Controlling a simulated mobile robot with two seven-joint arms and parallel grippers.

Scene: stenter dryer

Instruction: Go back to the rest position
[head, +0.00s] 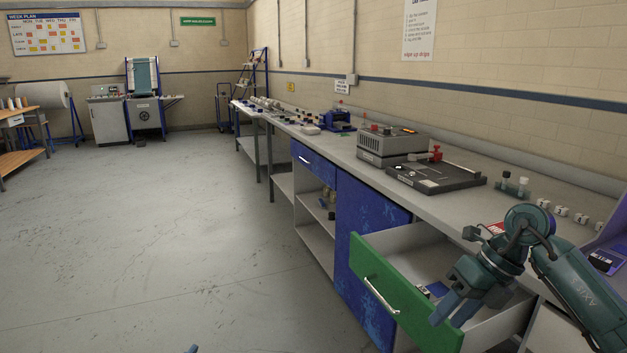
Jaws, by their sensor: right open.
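My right gripper (452,312) is open and empty, with its blue fingers pointing down and left. It is above the pulled-out drawer, near its green front, and hides part of the drawer. The drawer (403,307) has a green front with a metal handle. A small blue and white item (434,290) lies inside it, partly hidden by the gripper. Only a small blue tip, likely of my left gripper (192,349), shows at the bottom edge, so its jaws cannot be judged.
The long grey bench (345,150) runs along the right wall. It carries a grey box device (392,145), a black tray (437,178), small bottles (515,185) and white numbered blocks (561,211). The floor at left is clear.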

